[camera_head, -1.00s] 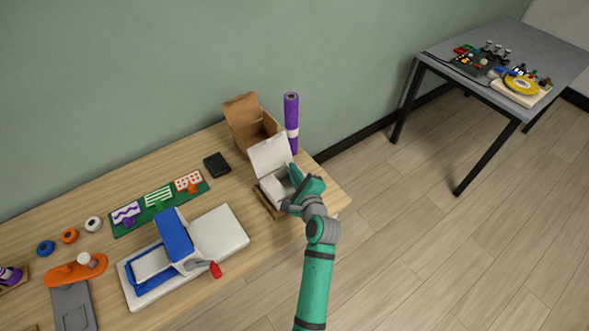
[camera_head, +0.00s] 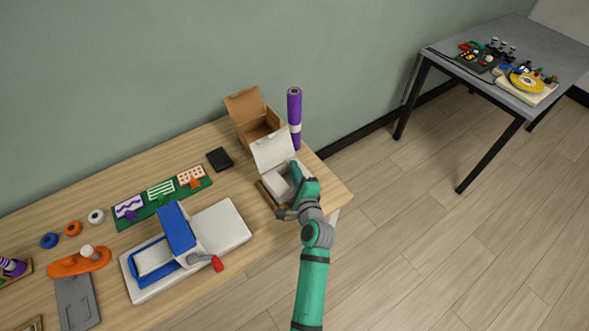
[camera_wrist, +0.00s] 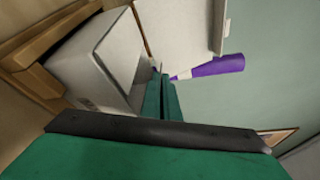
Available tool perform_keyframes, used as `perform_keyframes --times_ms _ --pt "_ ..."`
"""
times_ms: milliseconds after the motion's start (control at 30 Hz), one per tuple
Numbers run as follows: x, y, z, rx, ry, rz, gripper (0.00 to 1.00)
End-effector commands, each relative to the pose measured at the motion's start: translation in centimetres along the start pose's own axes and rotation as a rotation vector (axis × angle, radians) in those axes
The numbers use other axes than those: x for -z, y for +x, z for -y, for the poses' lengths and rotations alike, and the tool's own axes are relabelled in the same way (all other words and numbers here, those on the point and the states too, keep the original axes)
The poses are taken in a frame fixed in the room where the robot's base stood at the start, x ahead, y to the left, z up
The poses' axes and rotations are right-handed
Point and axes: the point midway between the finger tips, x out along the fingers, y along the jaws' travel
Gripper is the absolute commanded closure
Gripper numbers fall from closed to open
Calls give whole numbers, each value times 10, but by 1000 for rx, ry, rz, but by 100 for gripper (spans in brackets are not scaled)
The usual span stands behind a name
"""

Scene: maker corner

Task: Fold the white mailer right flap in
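The white mailer (camera_head: 272,152) stands at the right end of the wooden workbench, its lid raised toward the wall and its body open. In the wrist view its pale body (camera_wrist: 92,58) fills the left and its raised lid (camera_wrist: 185,22) is at the top. My gripper (camera_head: 297,172) is at the mailer's right side and covers part of it in the head view. In the wrist view its two green fingers (camera_wrist: 162,95) are together, beside the mailer's right edge. The right flap is not clearly visible; I cannot tell whether the fingers touch it.
An open brown box (camera_head: 258,126) stands behind the mailer, and a purple roll (camera_head: 294,115) stands upright at its right. A blue and white press (camera_head: 180,240) and a green board of cards (camera_head: 163,203) lie to the left. Open floor is to the right.

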Motion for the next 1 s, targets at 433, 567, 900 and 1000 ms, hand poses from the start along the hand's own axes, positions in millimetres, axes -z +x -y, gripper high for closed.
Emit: perform_keyframes --times_ms 433,567,900,1000 --pt "0 0 -3 -6 4 0 79" --pt "1 0 -1 -15 27 0 79" --pt "2 1 13 -104 250 -1 79" --pt "4 1 18 -140 339 -2 79"
